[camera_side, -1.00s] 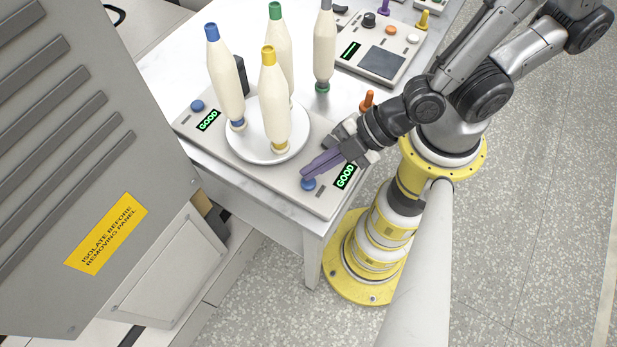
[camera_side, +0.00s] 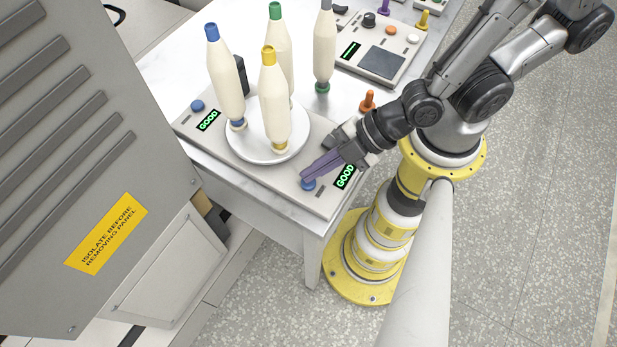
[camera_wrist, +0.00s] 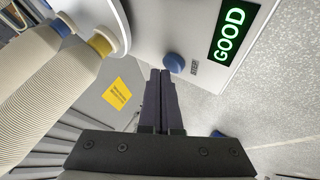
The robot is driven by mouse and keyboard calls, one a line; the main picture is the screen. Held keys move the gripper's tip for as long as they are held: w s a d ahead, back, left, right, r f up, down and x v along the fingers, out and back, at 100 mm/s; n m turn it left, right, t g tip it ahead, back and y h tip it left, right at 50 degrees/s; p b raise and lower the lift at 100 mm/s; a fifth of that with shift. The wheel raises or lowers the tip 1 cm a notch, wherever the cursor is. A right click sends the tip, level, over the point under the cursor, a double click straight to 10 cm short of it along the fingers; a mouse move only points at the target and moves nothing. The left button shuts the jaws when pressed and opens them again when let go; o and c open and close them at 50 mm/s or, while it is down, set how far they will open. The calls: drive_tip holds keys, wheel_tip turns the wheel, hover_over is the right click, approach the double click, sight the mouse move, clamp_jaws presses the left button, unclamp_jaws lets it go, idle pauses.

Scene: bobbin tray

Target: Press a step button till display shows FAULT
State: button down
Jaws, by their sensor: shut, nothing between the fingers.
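A panel (camera_side: 270,178) on the white table bears two displays. The right display (camera_side: 345,177) reads GOOD in green, and it also shows in the wrist view (camera_wrist: 231,32). The left display (camera_side: 208,120) reads GOOD too. A blue button (camera_side: 308,185) sits beside the right display, and the wrist view shows a blue button (camera_wrist: 174,62) just beyond my fingertips. Another blue button (camera_side: 197,105) is by the left display. My gripper (camera_side: 304,176) is shut and empty, its purple fingers over the right button. I cannot tell whether they touch it.
A round white plate (camera_side: 240,147) on the panel holds cream bobbins with blue, green and yellow tops. A grey-topped bobbin (camera_side: 325,50) stands behind. An orange peg (camera_side: 367,100) is near my wrist. A second console (camera_side: 350,70) lies at the back. A grey cabinet (camera_side: 60,130) is at left.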

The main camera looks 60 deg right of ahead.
drive_tip(key=shift+f, duration=0.45)
idle(0.6)
drive_tip(key=shift+r, duration=0.85)
drive_tip(key=shift+r, duration=0.1)
drive_tip(key=shift+r, duration=2.4)
idle(0.6)
